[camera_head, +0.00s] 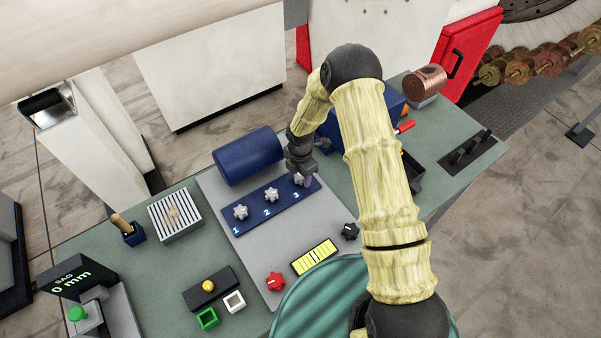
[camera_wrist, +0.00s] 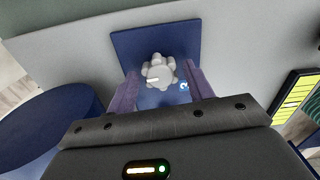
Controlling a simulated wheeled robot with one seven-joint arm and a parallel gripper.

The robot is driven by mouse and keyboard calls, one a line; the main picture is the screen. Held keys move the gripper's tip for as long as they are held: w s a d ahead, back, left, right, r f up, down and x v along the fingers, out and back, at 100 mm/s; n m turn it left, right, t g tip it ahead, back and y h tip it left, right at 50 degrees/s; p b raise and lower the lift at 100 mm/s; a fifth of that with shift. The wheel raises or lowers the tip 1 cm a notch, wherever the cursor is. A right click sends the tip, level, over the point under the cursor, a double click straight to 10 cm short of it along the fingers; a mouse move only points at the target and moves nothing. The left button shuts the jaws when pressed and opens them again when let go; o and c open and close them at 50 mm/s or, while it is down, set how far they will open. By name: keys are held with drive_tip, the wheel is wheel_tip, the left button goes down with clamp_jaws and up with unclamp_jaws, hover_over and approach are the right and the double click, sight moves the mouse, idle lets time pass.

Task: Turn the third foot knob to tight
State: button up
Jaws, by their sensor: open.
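The third foot knob, grey-white and lobed with a pale pointer line, shows in the wrist view (camera_wrist: 158,70) on a blue plate (camera_wrist: 203,48). In the head view the knob (camera_head: 299,179) is partly covered by my gripper (camera_head: 303,178). My gripper also shows in the wrist view (camera_wrist: 161,82), its two purple fingers open, one on each side of the knob. I cannot tell whether they touch it. Knob 1 (camera_head: 240,212) and knob 2 (camera_head: 271,194) sit in a row on the same blue plate, with white numbers in front of them.
A dark blue cylinder (camera_head: 247,155) lies right behind the knob plate. A red knob (camera_head: 275,281), a black knob (camera_head: 350,231) and a yellow gauge (camera_head: 314,257) are nearer me. A sag display (camera_head: 78,281) reads 0 mm. The grey panel between is bare.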

drive_tip(key=c, duration=1)
drive_tip(key=shift+f+m+b, duration=0.1)
drive_tip(key=shift+m+b, duration=0.3)
drive_tip(key=shift+b, duration=0.05)
drive_tip(key=m+b, duration=0.3)
drive_tip(key=shift+f, duration=0.1)
drive_tip(key=m+b, duration=0.4)
drive_tip(key=m, duration=0.2)
drive_tip(key=shift+m, duration=0.4)
drive_tip(key=m+b, duration=0.2)
drive_tip(key=m, duration=0.1)
drive_tip(key=m+b, duration=0.1)
drive_tip(key=m, duration=0.3)
drive_tip(key=shift+w, duration=0.1)
drive_tip(key=m, duration=0.2)
drive_tip(key=m+b, duration=0.1)
drive_tip(key=m, duration=0.1)
drive_tip(key=m+b, duration=0.1)
drive_tip(key=m, duration=0.1)
drive_tip(key=shift+r+m, duration=0.25)
drive_tip(key=shift+m, duration=0.05)
